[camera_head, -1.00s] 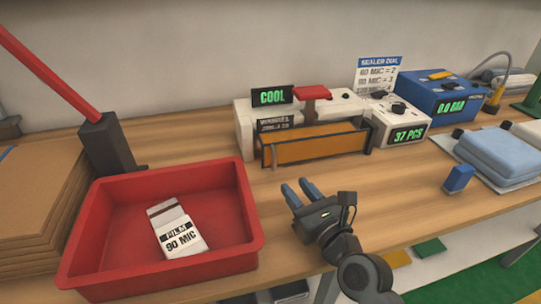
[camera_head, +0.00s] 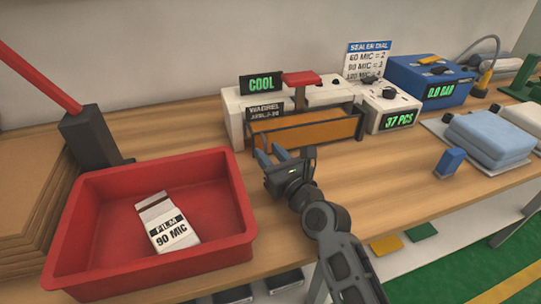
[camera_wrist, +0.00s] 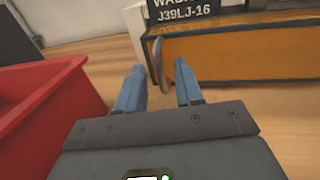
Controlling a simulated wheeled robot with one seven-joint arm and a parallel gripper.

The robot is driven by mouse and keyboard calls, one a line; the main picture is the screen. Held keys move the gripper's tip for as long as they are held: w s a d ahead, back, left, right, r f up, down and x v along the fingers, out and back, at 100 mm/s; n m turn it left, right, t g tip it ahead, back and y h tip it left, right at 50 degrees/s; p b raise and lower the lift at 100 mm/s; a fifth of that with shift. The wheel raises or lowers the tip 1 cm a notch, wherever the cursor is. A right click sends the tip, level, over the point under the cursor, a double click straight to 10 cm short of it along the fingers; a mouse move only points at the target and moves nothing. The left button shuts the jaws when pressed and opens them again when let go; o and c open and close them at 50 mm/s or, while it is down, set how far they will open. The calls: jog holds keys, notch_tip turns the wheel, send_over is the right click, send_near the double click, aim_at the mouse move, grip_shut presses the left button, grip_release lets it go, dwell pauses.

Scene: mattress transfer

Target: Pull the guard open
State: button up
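The guard (camera_head: 318,132) is an amber panel in a dark frame on the front of the white sealer (camera_head: 232,118), under a red lever and a green COOL display. In the wrist view the amber panel (camera_wrist: 235,52) fills the upper right. A thin curved grey bar (camera_wrist: 158,62) stands at its left end. My gripper (camera_head: 271,156) is at the guard's lower left front. Its two blue fingers (camera_wrist: 158,78) are apart, and the bar's lower part shows between their tips. I cannot tell whether either finger touches it.
A red tray (camera_head: 90,210) holding a film card (camera_head: 168,222) stands close on my gripper's left. A white counter box (camera_head: 388,108) reading 37 PCS adjoins the sealer on the right. Bare wooden bench (camera_head: 385,170) lies right of my arm.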

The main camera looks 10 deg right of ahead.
jog(key=shift+c, duration=0.3)
grip_shut()
dwell(1.1)
